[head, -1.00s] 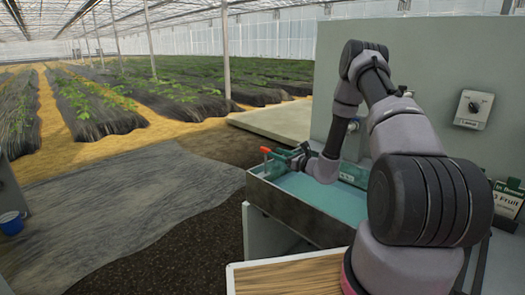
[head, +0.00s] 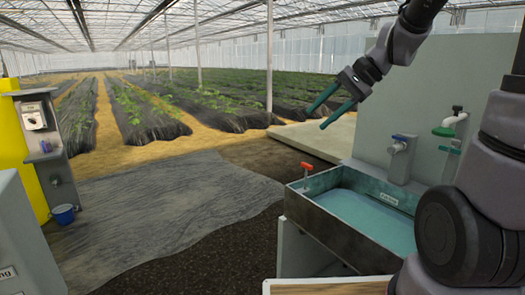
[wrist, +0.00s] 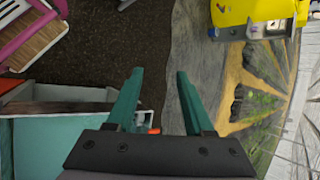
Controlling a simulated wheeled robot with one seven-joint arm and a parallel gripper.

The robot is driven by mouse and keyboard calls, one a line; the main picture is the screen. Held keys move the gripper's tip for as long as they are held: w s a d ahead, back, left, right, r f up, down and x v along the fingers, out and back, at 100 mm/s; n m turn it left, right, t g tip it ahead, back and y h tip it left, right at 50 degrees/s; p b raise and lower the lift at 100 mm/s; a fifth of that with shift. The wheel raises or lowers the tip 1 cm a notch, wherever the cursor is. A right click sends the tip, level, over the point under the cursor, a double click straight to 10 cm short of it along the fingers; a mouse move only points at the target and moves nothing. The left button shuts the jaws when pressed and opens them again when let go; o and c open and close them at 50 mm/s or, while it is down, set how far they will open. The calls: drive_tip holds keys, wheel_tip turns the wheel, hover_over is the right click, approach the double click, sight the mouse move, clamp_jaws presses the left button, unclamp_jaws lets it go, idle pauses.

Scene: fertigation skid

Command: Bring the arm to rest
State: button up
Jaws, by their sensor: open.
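My gripper (head: 315,119) is raised in the air in the head view, above and to the right of a red-handled valve (head: 308,170). Its two green fingers are apart with nothing between them, and point down and to the left. In the wrist view my gripper (wrist: 160,73) is also open and empty, with dark soil and grey ground sheet beyond it. The valve sits at the left end of a metal tank (head: 335,226) holding teal liquid.
A wooden-topped surface (head: 325,287) is in front. Open floor lies between.

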drive_tip(key=s+d+r+n+t+h, duration=0.4)
drive_tip(key=s+d+r+t+h, duration=0.1)
drive_tip(key=s+d, duration=0.4)
drive_tip(key=shift+s+d+r+h, duration=0.4)
drive_tip(key=shift+s+h, duration=0.3)
drive_tip(key=shift+s, duration=0.35)
idle(4.6)
